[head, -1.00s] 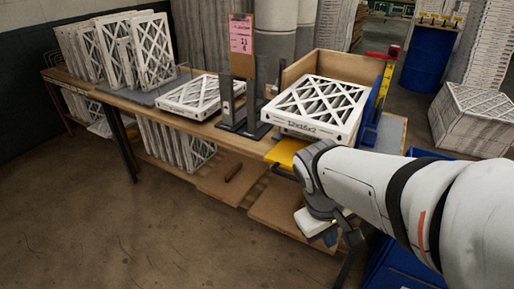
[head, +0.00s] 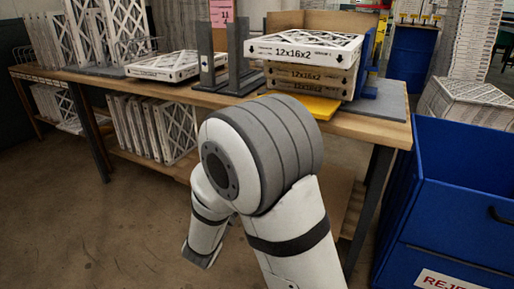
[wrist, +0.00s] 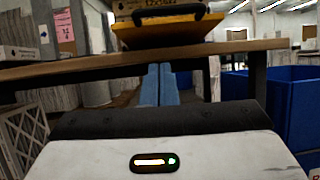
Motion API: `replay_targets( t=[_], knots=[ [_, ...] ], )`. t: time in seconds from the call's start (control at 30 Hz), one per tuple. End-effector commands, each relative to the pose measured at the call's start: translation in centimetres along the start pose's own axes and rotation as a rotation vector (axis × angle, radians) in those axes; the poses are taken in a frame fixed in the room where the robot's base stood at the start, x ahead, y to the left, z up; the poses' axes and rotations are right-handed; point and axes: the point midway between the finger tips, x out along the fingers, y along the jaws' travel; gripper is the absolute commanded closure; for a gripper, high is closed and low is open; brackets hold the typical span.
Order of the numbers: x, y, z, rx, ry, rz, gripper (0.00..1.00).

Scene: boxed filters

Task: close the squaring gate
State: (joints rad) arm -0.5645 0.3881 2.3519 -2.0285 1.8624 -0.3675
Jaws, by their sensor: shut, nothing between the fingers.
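The yellow plate (head: 305,106) sticks out at the table's front edge, under the front of a stack of boxed filters (head: 309,76). It looks like the squaring gate, lying flat. In the wrist view the yellow plate (wrist: 165,30) is above and ahead of my gripper, with a dark bar across its top. My gripper (wrist: 158,70) shows two blue fingers together, with nothing between them. The fingers are below the tabletop and apart from the plate. In the head view my arm hides the fingers.
The wooden table edge (wrist: 215,47) crosses above my fingers. A blue reject bin (head: 455,200) stands close on the right. Grey uprights (head: 232,70) and a flat filter (head: 165,66) are left of the stack. The floor at front left is clear.

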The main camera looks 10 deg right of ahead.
Motion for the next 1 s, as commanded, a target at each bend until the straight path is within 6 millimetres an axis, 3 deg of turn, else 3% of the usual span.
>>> replay_targets(
  t=[0.07,0.17,0.37,0.7,1.0],
  knots=[
    [-1.0,1.1,-0.7,-0.002,-0.026,0.044,1.00],
    [-0.9,1.7,-0.7,-0.002,-0.040,0.064,1.00],
    [2.1,1.8,-0.5,0.001,-0.043,0.060,1.00],
    [9.2,2.1,-0.1,0.000,-0.043,0.059,1.00],
    [11.4,2.4,2.6,-0.001,-0.041,0.062,1.00]
  ],
)
